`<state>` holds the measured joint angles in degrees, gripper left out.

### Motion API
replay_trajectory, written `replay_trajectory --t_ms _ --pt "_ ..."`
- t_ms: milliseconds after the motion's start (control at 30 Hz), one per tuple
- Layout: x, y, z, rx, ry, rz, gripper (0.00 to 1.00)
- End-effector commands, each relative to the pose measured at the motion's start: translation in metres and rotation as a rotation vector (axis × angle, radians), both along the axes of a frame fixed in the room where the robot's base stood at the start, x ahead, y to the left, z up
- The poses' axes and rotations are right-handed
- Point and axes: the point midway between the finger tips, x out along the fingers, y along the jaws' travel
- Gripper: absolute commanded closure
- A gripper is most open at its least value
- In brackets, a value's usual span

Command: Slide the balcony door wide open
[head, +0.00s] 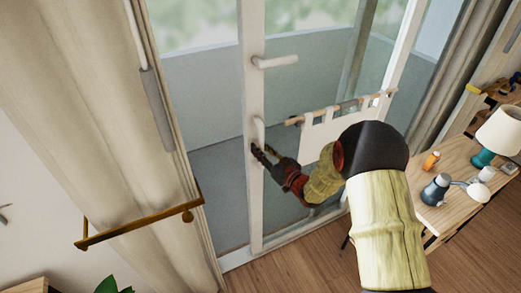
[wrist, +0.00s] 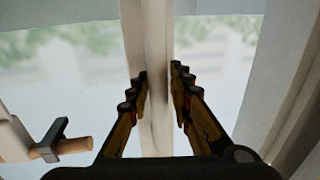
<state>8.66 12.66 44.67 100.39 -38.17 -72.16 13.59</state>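The balcony door is a glass panel in a white frame, with an upright stile (head: 253,205) left of centre. My gripper (head: 265,155) is at the lower part of the pull handle. In the wrist view, its two dark, orange-marked fingers (wrist: 158,88) stand apart on either side of a pale upright bar (wrist: 157,120). Whether they touch the bar is hard to tell. The gripper's own body hides part of the lower glass.
A hanging white cloth on a wooden rod (head: 318,138) is close right of my gripper. A beige curtain (head: 95,110) with a brass rail (head: 140,226) is at left. A wooden desk (head: 440,215) with a teal-based lamp (head: 500,132) stands at right. Wooden floor shows below.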

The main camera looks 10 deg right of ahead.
Motion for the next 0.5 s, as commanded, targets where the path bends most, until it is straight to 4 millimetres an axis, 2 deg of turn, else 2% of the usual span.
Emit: replay_trajectory --t_ms 200,500 --pt "0.0000 -0.0002 -0.0001 0.000 0.000 -0.001 0.66" --pt "-0.0013 -0.0014 -0.0003 0.000 0.000 -0.002 0.66"
